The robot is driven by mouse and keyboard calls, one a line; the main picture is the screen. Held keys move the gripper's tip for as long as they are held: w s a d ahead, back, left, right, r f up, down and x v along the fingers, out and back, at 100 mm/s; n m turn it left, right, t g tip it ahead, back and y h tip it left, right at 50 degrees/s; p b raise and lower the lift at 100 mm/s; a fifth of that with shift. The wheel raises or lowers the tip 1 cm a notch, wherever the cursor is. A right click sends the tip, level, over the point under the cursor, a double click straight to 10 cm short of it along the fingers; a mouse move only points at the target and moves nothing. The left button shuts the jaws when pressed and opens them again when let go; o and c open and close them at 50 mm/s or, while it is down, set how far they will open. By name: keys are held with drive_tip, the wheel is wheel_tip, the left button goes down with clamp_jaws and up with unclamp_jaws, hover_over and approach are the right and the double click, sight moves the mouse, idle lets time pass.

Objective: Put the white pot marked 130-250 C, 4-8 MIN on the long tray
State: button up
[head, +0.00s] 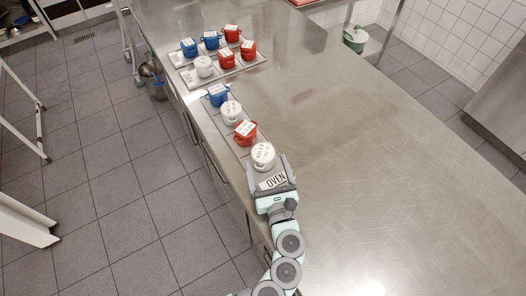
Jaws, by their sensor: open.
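A long narrow tray (236,143) lies along the left edge of the steel worktop. On it stand, from far to near, a blue pot (218,95), a white pot (231,112), a red pot (246,133) and a nearer white pot (263,155). A card reading OVEN (274,182) is at its near end. Another white pot (204,67) stands on the wider tray (225,75) farther back. The lid markings are too small to read, so I cannot tell which white pot is named. My open gripper (269,160) is at the nearest white pot, fingers on either side; contact is unclear.
The wider tray also holds blue pots (210,40) and red pots (226,59), with small cards. The worktop (380,160) to the right is bare. A green pot (354,38) stands on a lower surface at the back right. Tiled floor lies left of the worktop edge.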

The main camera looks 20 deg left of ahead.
drive_tip(key=v, duration=0.3)
drive_tip(key=shift+s+d, duration=0.35)
drive_tip(key=shift+s, duration=0.2)
